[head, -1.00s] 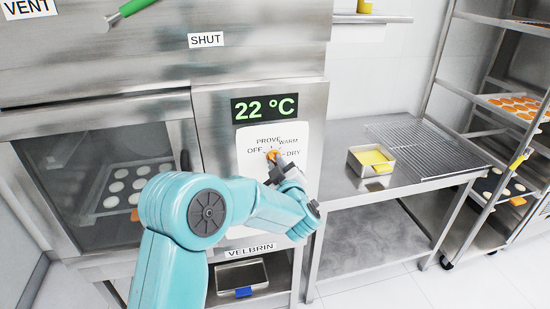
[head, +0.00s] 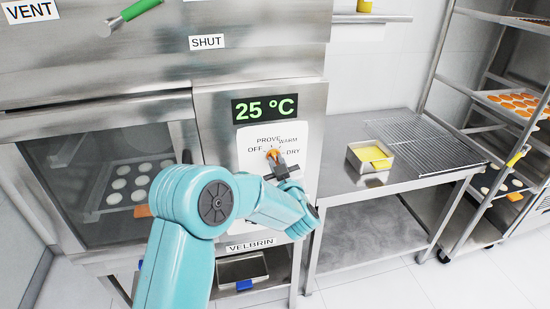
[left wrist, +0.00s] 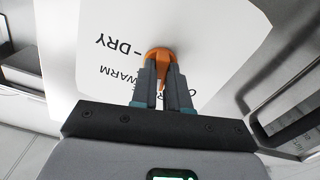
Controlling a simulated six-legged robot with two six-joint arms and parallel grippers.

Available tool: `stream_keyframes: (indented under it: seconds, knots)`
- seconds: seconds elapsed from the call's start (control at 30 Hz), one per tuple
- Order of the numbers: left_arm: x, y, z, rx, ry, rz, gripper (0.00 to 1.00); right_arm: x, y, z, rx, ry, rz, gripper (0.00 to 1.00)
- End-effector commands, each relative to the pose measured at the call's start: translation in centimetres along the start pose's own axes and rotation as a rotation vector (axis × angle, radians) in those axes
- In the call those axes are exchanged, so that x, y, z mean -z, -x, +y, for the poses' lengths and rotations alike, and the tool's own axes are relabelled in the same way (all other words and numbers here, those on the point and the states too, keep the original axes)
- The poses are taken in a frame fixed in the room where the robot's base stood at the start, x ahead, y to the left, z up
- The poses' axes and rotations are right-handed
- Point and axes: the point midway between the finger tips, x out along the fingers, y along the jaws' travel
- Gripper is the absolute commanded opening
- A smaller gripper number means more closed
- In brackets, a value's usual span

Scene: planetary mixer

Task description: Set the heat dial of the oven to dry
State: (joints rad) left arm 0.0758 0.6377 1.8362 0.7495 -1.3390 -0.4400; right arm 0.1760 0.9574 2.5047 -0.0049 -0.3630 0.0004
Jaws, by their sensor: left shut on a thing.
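The oven's heat dial (head: 273,153) is a small orange knob on a white panel (head: 247,163) marked OFF, PROVE, WARM and DRY. My left gripper (head: 276,162) is shut on the dial and covers part of it. In the left wrist view the two fingers of the gripper (left wrist: 162,85) hold the orange dial (left wrist: 160,54), with DRY and WARM upside down to the left. I cannot tell exactly which mark the dial points to. The display (head: 265,109) above reads 25 °C in green. My right gripper is not in view.
A glass oven door (head: 100,160) with a tray of pale rounds behind it is at the left. A steel table (head: 345,185) with a wire rack (head: 425,145) and a tin of yellow stuff (head: 371,156) stands right of the panel. A tray trolley (head: 490,120) is farther right.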

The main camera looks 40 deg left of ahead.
Motion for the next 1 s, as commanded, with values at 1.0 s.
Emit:
stream_keyframes:
  seconds: [1.0]
  knots:
    - [-0.1,0.0,-0.1,0.001,-0.514,-0.001,0.00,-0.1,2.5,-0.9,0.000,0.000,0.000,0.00]
